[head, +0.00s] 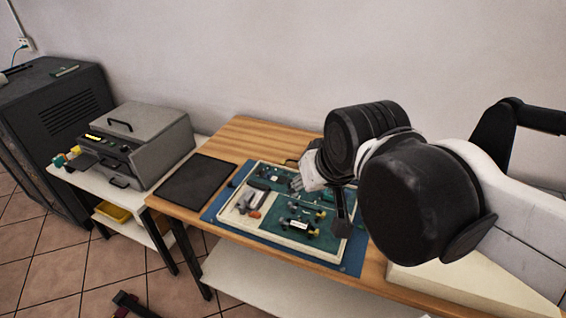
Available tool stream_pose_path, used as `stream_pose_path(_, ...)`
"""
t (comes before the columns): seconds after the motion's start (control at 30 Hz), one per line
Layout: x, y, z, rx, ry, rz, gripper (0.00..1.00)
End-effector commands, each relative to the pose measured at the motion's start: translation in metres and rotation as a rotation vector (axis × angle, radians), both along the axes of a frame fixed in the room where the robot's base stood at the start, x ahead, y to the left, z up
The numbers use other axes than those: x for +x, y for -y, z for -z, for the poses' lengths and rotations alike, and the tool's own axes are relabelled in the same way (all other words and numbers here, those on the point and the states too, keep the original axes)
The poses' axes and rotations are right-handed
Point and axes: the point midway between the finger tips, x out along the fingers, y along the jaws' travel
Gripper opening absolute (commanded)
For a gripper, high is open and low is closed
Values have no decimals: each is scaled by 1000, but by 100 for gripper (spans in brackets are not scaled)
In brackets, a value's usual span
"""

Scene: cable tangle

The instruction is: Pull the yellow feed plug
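A shallow pale-rimmed tray (333,259) with a green board inside lies on a blue mat (212,213) on the wooden table. Small yellow parts (313,232) show on the board near its front right. They are too small for me to tell whether one is the feed plug. My gripper (341,228) hangs over the right part of the tray, pointing down. Its fingers are dark and seen edge-on, so their opening and any contact are unclear.
A black flat pad (196,181) lies left of the tray. The grey machine (143,138) stands on a white side table, with a yellow bin (112,212) below. A dark cabinet (55,108) is far left. Bare wood shows behind the tray.

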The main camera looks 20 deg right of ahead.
Motion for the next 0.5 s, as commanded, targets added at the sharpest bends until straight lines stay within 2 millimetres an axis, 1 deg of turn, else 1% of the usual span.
stream_pose_path(0.03, 12, 1, -5, 8, -15, 16, 32)
stream_pose_path(0.2, 50, 7, -19, 42, -79, 85, 32)
stream_pose_path(0.37, 88, 13, -26, 73, -139, 152, 32)
stream_pose_path(0.5, 123, 18, -27, 97, -191, 212, 32)
